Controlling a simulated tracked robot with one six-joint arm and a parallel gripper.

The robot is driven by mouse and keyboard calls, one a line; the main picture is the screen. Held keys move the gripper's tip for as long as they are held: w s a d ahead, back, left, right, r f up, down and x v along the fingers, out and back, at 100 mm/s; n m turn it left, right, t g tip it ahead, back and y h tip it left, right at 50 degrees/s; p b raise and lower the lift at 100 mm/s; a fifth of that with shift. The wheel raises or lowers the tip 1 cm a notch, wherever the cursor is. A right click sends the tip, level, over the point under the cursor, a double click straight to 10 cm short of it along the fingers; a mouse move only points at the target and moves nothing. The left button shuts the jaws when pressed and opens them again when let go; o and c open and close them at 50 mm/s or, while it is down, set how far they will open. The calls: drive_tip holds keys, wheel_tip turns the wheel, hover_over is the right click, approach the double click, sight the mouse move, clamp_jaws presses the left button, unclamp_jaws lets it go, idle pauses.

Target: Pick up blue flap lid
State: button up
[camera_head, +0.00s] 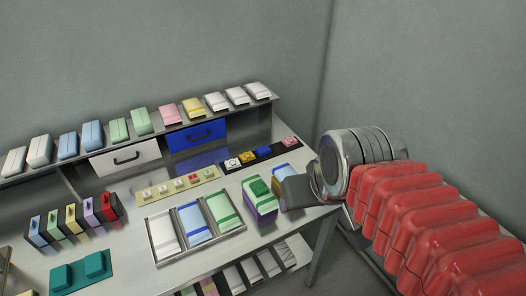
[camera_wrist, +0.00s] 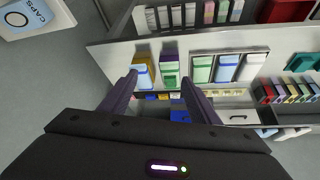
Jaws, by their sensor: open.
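A yellow box with a pale blue flap lid (camera_head: 281,171) stands near the right end of the table, partly hidden behind my gripper (camera_head: 299,191) in the head view. In the wrist view the blue lid (camera_wrist: 143,75) shows between my fingertips, nearer the left finger. A purple box with a green lid (camera_head: 257,188) stands beside it; its green lid (camera_wrist: 170,80) also lies between the fingers in the wrist view. My gripper (camera_wrist: 158,80) is open and empty, with its two fingers spread. I cannot tell its exact height above the boxes.
A metal tray (camera_head: 157,240) holds white, blue and green packs. Behind are a yellow button strip (camera_head: 178,190), a dark strip (camera_head: 240,166) with several small coloured blocks, and a blue drawer (camera_head: 196,135). A shelf (camera_head: 70,154) holds several packs. A bin marked CAPS (camera_wrist: 35,18) shows in the wrist view.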

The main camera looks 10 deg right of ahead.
drive_tip(key=shift+o, duration=1)
drive_tip(key=w+r+n, duration=0.1)
drive_tip(key=w+r, duration=0.1)
drive_tip(key=w, duration=0.7)
drive_tip(key=shift+w, duration=0.35)
drive_tip(key=w+f+n, duration=0.1)
drive_tip(key=w+f, duration=0.3)
drive_tip(key=w, duration=0.6)
drive_tip(key=w+d+f+n+y, duration=0.1)
drive_tip(key=w+f, duration=0.3)
drive_tip(key=w, duration=0.6)
drive_tip(key=w+d+f+g, duration=0.1)
drive_tip(key=w+f, duration=0.4)
drive_tip(key=w, duration=0.6)
drive_tip(key=shift+d+n+y, duration=0.2)
drive_tip(key=shift+n+y, duration=0.1)
drive_tip(key=shift+n, duration=0.1)
hover_over(264, 150)
drive_tip(key=s+d, duration=0.1)
drive_tip(key=s, duration=0.1)
wheel_tip(264, 150, down, 8)
drive_tip(key=shift+s+r, duration=0.1)
